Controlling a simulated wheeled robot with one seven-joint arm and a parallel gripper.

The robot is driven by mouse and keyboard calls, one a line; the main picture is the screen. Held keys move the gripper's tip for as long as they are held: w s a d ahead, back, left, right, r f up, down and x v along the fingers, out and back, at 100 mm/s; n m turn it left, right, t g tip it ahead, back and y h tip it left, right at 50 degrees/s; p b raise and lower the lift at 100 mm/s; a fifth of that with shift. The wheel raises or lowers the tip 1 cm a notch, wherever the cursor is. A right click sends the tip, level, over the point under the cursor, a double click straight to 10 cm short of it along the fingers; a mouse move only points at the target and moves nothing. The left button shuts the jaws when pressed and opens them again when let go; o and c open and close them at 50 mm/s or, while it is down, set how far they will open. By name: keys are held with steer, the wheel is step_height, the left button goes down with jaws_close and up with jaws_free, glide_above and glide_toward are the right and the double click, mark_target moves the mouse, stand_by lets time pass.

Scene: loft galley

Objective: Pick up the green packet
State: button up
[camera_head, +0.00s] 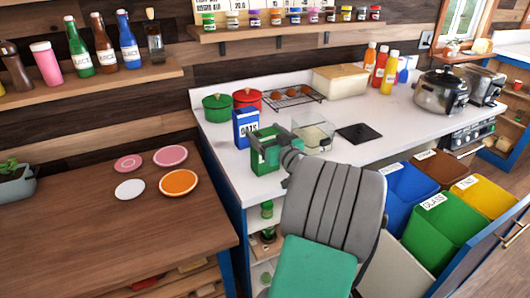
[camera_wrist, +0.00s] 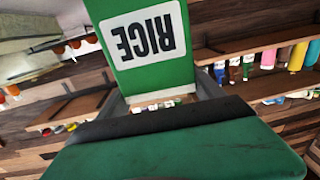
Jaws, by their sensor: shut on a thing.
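The green packet (camera_head: 262,152) is near the front left edge of the white counter in the head view. In the wrist view the packet (camera_wrist: 125,75) fills the upper middle, and its white RICE label reads upside down. My gripper (camera_head: 276,142) is shut on the packet, with a finger on either side of it. Part of the packet is hidden behind the gripper in the head view. I cannot tell whether its base touches the counter.
A blue OATS box (camera_head: 245,125) stands just behind the packet. A clear container (camera_head: 313,137) and a dark square plate (camera_head: 359,133) lie to the right. Green (camera_head: 217,107) and red (camera_head: 247,98) pots stand farther back. Open sorting bins (camera_head: 440,228) are at the front right.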

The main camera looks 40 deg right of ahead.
steer(key=c, duration=0.7)
steer(key=shift+c, duration=0.3)
steer(key=shift+r, duration=0.1)
